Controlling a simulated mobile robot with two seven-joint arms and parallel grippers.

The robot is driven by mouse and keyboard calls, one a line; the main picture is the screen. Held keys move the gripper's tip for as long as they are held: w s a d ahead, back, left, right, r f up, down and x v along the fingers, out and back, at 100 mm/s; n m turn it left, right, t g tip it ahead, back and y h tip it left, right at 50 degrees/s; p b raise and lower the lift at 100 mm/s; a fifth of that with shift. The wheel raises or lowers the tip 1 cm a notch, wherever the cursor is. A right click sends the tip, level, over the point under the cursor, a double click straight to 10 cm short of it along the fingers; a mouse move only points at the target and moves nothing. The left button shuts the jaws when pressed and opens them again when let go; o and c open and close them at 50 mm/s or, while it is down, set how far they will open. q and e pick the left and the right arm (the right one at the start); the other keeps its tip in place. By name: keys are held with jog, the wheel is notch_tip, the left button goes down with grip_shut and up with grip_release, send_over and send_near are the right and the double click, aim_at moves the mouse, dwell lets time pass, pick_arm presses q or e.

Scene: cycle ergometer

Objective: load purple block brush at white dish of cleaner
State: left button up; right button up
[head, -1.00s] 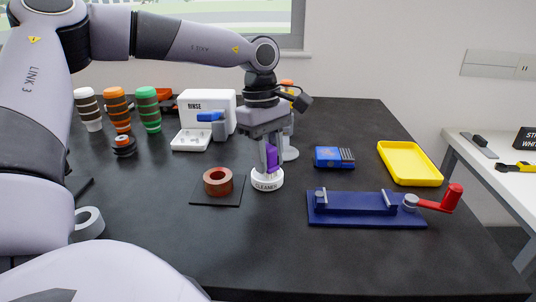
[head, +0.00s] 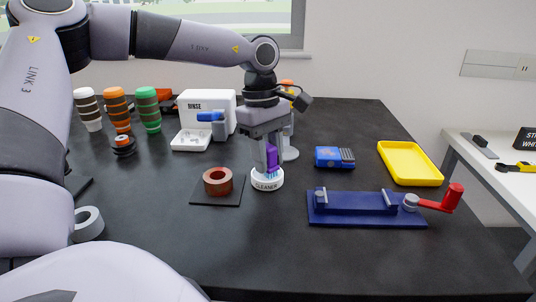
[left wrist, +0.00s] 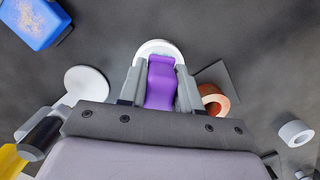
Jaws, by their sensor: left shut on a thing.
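The purple block brush (head: 271,156) is upright between the fingers of my left gripper (head: 268,166), bristles down. Its pale blue bristles show just above the white dish of cleaner (head: 267,184), labelled CLEANER. I cannot tell whether the bristle tips touch the cleaner. In the left wrist view the purple block (left wrist: 161,82) fills the gap between the fingers (left wrist: 160,88). The white rim of the dish (left wrist: 158,46) shows beyond it; the dish's inside is mostly hidden. My right gripper is not in view.
A copper-coloured ring (head: 217,182) on a dark pad is just left of the dish. A navy fixture with a red crank (head: 366,210) and a yellow tray (head: 410,164) are on the right. A white RINSE unit (head: 207,106) stands behind. The table's front is clear.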

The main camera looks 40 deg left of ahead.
aim_at(270, 147)
pick_arm(q)
jog(key=shift+r+p, duration=2.5)
jog(key=shift+r, duration=1)
jog(key=shift+f, duration=0.1)
